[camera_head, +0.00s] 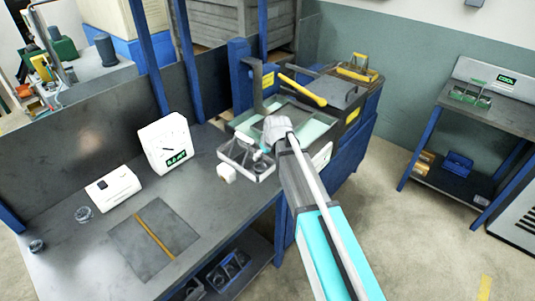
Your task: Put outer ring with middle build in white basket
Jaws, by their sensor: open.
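My arm reaches in from the lower right. My gripper (262,154) is small and partly hidden by my wrist; it is open over the white basket. The white basket (262,178) is a white-rimmed tray at the right end of the grey workbench; its contents are too small to tell. A small round whitish piece (226,173) is at the basket's front left, and I cannot tell what it is. A metal ring (85,214) lies on the left of the bench. A darker ring (37,246) lies near the bench's left front edge. I cannot tell which ring has a middle build.
A white box with a green display (165,145) and a low white device (113,187) stand on the bench. A dark mat with an orange strip (153,235) lies in front. A machine with a yellow handle (303,90) stands behind the basket. A COOL station (485,95) is at right.

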